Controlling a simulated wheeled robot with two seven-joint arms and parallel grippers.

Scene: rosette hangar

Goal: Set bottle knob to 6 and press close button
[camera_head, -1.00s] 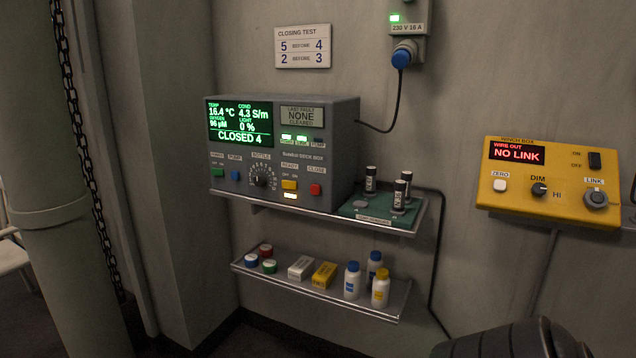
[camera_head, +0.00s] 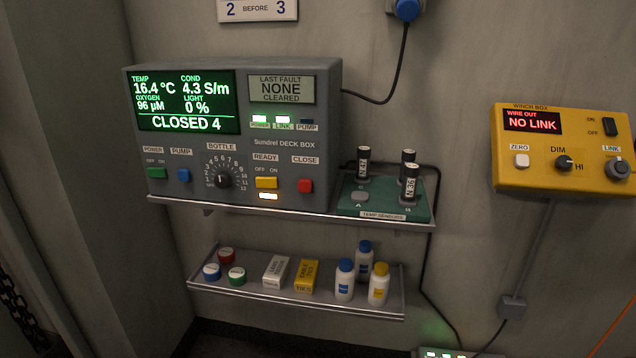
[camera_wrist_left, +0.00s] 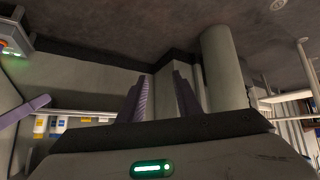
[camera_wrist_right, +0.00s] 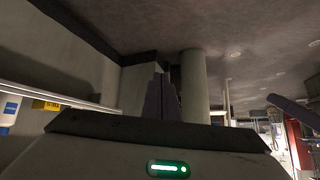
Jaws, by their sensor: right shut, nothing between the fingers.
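The grey deck box (camera_head: 325,110) stands on a wall shelf in the head view. Its black bottle knob (camera_head: 223,181) sits in a numbered dial; the pointer is too small to read surely. The red close button (camera_head: 305,186) is on the box's lower right. The green screen (camera_head: 185,101) reads "CLOSED 4". Neither gripper shows in the head view. In the left wrist view my left gripper (camera_wrist_left: 160,95) has its fingers apart with nothing between them. In the right wrist view my right gripper (camera_wrist_right: 162,95) has its fingers together, empty.
A green sensor board (camera_head: 350,208) with several black cylinders sits right of the box. The lower shelf (camera_head: 230,289) holds bottles, small cartons and round tubs. A yellow winch box (camera_head: 580,180) reading "NO LINK" hangs at the right. A black cable runs up from the deck box.

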